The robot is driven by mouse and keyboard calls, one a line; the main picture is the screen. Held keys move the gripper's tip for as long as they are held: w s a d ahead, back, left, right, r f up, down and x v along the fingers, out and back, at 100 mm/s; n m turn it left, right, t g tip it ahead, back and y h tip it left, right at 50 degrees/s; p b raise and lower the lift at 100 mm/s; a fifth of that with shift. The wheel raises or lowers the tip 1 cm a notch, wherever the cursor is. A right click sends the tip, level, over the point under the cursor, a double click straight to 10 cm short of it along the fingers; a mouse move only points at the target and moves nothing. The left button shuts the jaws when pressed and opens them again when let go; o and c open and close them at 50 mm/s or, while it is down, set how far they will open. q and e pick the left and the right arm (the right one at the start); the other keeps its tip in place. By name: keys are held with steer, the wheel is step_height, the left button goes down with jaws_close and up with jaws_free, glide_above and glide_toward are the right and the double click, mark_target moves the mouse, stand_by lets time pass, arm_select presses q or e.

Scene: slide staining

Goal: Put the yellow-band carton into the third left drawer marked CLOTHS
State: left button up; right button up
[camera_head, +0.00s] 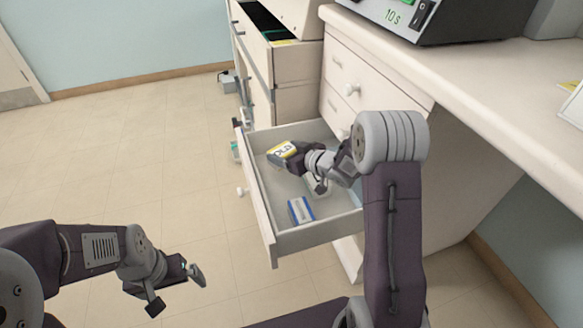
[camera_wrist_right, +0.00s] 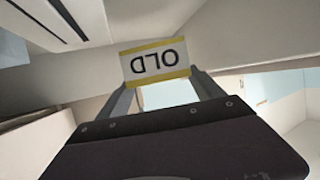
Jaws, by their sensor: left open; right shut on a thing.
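The yellow-band carton (camera_head: 281,151), white with yellow bands and the word OLD, is held by my right gripper (camera_head: 293,160). It is over the far-left part of an open drawer (camera_head: 262,206). The carton also shows between the fingertips in the right wrist view (camera_wrist_right: 155,62). I cannot tell whether it touches the drawer floor. The drawer's front faces away from the head view, so no CLOTHS label shows. My left gripper (camera_head: 176,290) is open and empty over the floor, left of the drawer.
A blue-and-white box (camera_head: 300,210) lies in the open drawer near its front-right end. Another drawer (camera_head: 268,30) stands open higher up at the back. The counter (camera_head: 470,85) with a black device (camera_head: 440,20) overhangs on the right. The floor at left is clear.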

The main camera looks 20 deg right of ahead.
steer(key=shift+w+d+f, duration=0.1)
steer(key=shift+w+f, duration=0.25)
steer(key=shift+w, duration=0.2)
steer(key=shift+w+d+f, duration=0.1)
steer(key=shift+w+f, duration=0.25)
steer(key=shift+w, duration=0.2)
step_height(320, 180, down, 4)
steer(key=b, duration=0.4)
steer(key=shift+f, duration=0.2)
steer(key=shift+r, duration=0.3)
steer(key=shift+f, duration=0.25)
steer(key=o, duration=1.4)
steer(key=shift+c, duration=0.2)
steer(key=shift+r, duration=0.1)
